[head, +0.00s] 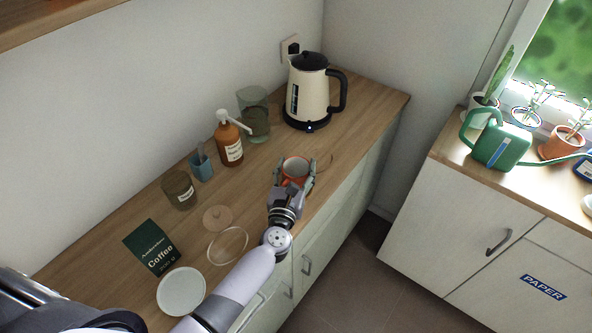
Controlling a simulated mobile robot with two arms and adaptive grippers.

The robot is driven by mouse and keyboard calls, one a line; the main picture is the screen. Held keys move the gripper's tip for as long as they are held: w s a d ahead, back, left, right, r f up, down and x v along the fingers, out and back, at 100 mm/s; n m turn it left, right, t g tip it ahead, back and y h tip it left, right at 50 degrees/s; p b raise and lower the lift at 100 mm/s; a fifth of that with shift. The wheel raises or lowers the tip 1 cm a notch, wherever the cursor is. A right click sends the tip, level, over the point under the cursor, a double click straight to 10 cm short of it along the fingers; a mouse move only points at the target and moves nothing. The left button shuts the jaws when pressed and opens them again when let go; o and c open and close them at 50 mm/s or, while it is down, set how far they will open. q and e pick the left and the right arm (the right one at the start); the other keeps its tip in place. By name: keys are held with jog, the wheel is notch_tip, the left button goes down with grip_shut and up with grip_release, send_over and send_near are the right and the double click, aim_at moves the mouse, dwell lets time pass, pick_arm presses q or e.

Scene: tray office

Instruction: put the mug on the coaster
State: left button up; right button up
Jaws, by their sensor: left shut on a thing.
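An orange-red mug (295,181) with a pale inside is at the front part of the wooden counter. My left gripper (294,184) is shut on it, with a finger on each side of its body. I cannot tell whether the mug's base touches the counter. A small round tan disc, which looks like the coaster (217,218), lies flat on the counter to the left of the mug, with nothing on it. My right gripper is not in view.
A pale-rimmed round outline (228,246) and a white plate (181,293) lie near the disc.

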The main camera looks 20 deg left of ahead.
pick_arm(q)
jog(key=o, duration=1.9)
jog(key=shift+r, duration=0.25)
jog(key=s, duration=0.3)
jog(key=s+b, duration=0.1)
jog(key=s, duration=0.3)
jog(key=s+d+b, duration=0.1)
jog(key=s, duration=0.2)
jog(key=shift+s+f, duration=0.3)
jog(key=shift+s, duration=0.1)
jog(key=shift+s+d+r+b, duration=0.1)
jog(key=shift+s+b, duration=0.25)
jog(key=shift+s, duration=0.25)
jog(key=shift+r, duration=0.1)
